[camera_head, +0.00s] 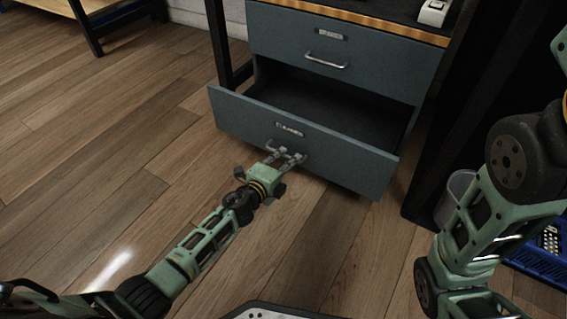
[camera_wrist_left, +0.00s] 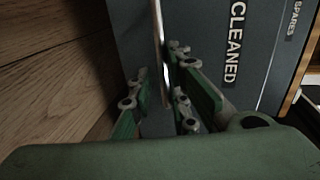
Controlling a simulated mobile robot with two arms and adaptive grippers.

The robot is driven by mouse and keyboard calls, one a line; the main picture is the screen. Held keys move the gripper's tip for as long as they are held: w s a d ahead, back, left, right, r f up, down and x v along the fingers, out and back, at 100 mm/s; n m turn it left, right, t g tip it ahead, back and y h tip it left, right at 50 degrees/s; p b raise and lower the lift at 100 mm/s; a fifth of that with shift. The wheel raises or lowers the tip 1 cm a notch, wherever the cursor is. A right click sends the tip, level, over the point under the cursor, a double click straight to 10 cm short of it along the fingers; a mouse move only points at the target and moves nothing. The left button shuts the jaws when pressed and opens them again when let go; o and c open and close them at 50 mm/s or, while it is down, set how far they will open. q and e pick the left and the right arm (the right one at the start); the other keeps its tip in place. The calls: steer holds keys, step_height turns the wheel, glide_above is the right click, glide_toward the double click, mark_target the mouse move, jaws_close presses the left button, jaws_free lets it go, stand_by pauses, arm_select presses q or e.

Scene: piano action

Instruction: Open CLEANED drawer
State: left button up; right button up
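The lower drawer (camera_head: 345,160) of the grey cabinet stands pulled well out, and its inside looks empty. Its label reads CLEANED in the left wrist view (camera_wrist_left: 236,42). Its metal bar handle (camera_wrist_left: 158,38) runs between the fingers of my left gripper (camera_wrist_left: 160,98). The fingers stand apart around the bar, with visible gaps; contact is unclear. In the head view my left gripper (camera_head: 287,156) is at the front of this drawer. My right gripper is out of view; only links of my right arm show at the right.
The upper drawer, labelled SPARES (camera_wrist_left: 294,20), is shut above, with its own handle (camera_head: 326,63). A pale bin (camera_head: 457,190) and a blue crate (camera_head: 540,264) stand at the right. Wooden floor in front of the drawer and to the left is clear.

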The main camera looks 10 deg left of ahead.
arm_select(q)
steer(key=v, duration=1.2)
